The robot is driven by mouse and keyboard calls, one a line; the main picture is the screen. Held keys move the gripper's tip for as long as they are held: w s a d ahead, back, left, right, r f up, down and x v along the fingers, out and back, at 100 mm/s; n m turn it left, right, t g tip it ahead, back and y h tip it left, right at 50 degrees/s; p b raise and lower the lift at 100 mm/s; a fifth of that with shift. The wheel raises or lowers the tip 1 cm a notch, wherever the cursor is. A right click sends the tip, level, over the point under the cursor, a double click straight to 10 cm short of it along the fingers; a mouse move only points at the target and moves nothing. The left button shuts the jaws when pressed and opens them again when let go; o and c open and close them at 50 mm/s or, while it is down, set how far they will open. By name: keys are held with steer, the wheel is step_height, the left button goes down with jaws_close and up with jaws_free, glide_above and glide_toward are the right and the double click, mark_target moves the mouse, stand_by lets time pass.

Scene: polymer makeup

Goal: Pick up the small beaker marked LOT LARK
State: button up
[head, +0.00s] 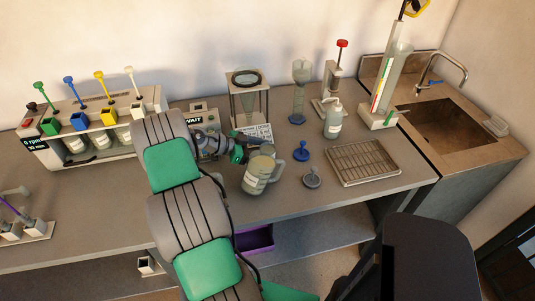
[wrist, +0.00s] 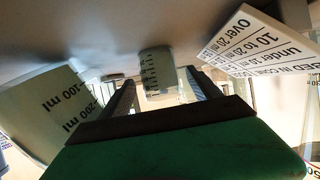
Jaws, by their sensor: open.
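A small beaker (wrist: 158,66) with dark graduation marks shows in the wrist view, beyond and between the fingers of my gripper (wrist: 160,80). My gripper is open, with a finger on each side of the view of this beaker, and holds nothing. I cannot read a LOT LARK mark on it. In the head view my arm and gripper (head: 236,152) are low over the bench, and I cannot make out the small beaker there. A larger beaker (head: 259,175) marked 100 ml stands close to my gripper; it also shows at the left of the wrist view (wrist: 45,112).
A printed card (head: 257,131) with volume ranges stands close behind; it is at right in the wrist view (wrist: 262,42). A framed funnel stand (head: 248,98), blue stopper (head: 302,152), grey stopper (head: 312,179), wire rack (head: 362,162) and wash bottle (head: 333,122) stand rightward.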

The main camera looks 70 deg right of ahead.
mark_target(274, 153)
steer(key=p+x, duration=0.1)
steer(key=x, duration=0.3)
steer(key=shift+d+f, duration=0.1)
steer(key=shift+f, duration=0.2)
steer(key=shift+c, duration=0.5)
steer(key=c, duration=1.4)
steer(key=shift+c, duration=0.2)
steer(key=shift+w+r, duration=0.1)
